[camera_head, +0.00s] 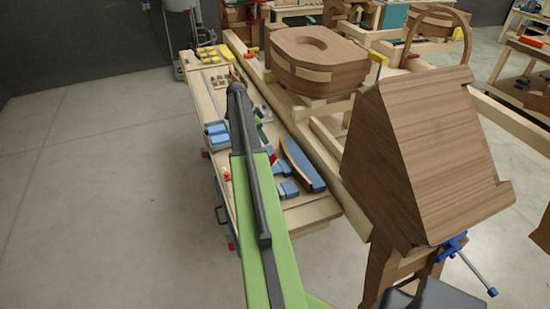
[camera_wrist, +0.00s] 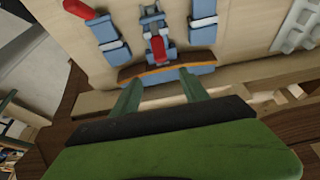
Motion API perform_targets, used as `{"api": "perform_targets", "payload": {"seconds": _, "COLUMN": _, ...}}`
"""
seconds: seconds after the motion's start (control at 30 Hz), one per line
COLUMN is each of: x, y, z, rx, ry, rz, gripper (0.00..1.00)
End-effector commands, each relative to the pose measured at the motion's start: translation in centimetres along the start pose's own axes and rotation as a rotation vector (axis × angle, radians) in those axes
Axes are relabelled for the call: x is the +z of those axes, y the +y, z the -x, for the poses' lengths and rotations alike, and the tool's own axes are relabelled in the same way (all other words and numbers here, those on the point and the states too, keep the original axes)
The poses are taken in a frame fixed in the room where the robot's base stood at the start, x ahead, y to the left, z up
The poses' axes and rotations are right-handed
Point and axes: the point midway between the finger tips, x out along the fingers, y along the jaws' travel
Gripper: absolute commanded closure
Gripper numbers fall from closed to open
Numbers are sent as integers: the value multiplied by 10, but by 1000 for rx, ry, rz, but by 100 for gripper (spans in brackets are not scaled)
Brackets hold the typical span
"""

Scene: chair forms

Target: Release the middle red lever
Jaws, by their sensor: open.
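In the wrist view, a red lever (camera_wrist: 158,47) sits on a blue clamp-like tool (camera_wrist: 152,23) at the top middle, lying on the pale wooden bench. Another red lever (camera_wrist: 78,9) shows at the top left edge. My gripper (camera_wrist: 158,77) has two green fingers, spread apart with nothing between them. In the picture they point up toward the middle lever, which lies beyond their tips and apart from them. A blue curved piece with an orange edge (camera_wrist: 165,72) lies between the fingertips and the lever. In the head view, my arm hides the middle lever.
Blue clamps flank the lever at left (camera_wrist: 108,35) and right (camera_wrist: 203,22). In the head view, the workbench (camera_head: 312,212) carries several tools. Large wooden chair forms, one round (camera_head: 320,68) and one slanted (camera_head: 425,150), stand to the right. The floor (camera_head: 100,180) at left is clear.

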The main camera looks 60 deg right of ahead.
Motion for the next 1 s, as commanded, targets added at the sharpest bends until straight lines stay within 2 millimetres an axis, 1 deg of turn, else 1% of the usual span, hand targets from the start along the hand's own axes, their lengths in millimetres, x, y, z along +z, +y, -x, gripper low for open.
{"api": "perform_targets", "payload": {"seconds": 0.03, "x": 3, "y": 0, "z": -19, "rx": 0, "ry": 0, "rz": -1, "gripper": 47}}
{"api": "perform_targets", "payload": {"seconds": 0.5, "x": 4, "y": 0, "z": -123, "rx": 1, "ry": 0, "rz": -1, "gripper": 47}}
{"api": "perform_targets", "payload": {"seconds": 0.6, "x": 3, "y": 0, "z": -141, "rx": 1, "ry": 0, "rz": -1, "gripper": 47}}
{"api": "perform_targets", "payload": {"seconds": 0.73, "x": 1, "y": 0, "z": -151, "rx": 1, "ry": 0, "rz": 0, "gripper": 47}}
{"api": "perform_targets", "payload": {"seconds": 1.0, "x": -1, "y": 0, "z": -150, "rx": 1, "ry": 0, "rz": 0, "gripper": 47}}
